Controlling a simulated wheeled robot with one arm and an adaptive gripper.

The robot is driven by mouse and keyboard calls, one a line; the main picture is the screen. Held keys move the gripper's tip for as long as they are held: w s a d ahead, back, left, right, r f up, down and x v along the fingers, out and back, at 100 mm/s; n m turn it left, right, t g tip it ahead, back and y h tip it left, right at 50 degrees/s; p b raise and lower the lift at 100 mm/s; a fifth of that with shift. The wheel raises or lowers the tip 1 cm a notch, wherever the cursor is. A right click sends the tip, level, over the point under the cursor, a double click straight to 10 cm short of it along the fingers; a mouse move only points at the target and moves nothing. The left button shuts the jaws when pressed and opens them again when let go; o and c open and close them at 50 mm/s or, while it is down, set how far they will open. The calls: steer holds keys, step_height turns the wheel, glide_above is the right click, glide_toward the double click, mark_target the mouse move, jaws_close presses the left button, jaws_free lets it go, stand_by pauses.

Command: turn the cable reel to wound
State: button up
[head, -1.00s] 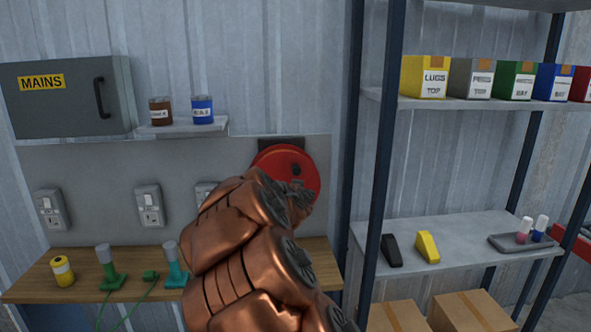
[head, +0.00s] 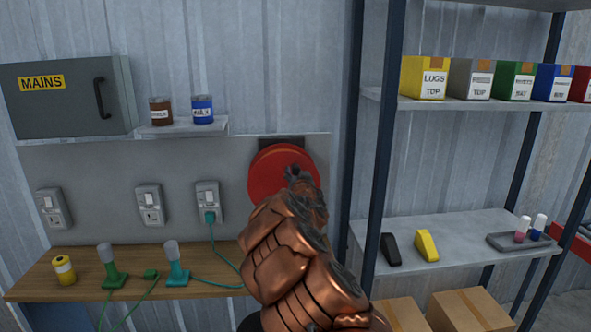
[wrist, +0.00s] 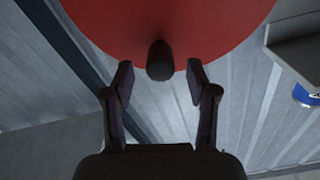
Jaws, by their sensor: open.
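The cable reel (head: 268,180) is a red disc on a dark bracket on the wall panel, right of the sockets. In the wrist view its red face (wrist: 165,20) fills the top, and a dark rounded crank knob (wrist: 160,60) stands out near its rim. My gripper (wrist: 160,74) is open, with one fingertip on each side of the knob's end; I cannot tell whether they touch it. In the head view my gripper (head: 298,173) is in front of the reel's right part, and my arm covers its lower right. The reel's wound mark is not visible.
A wooden bench (head: 50,283) below holds a yellow spool (head: 63,269) and green and teal devices. A teal cable runs from a socket (head: 208,202) behind my arm. A metal shelf rack (head: 375,180) stands close on the right.

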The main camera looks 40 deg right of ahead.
steer(key=shift+p+x, duration=0.45)
steer(key=shift+x, duration=1.85)
steer(key=shift+c, duration=0.4)
jaws_close()
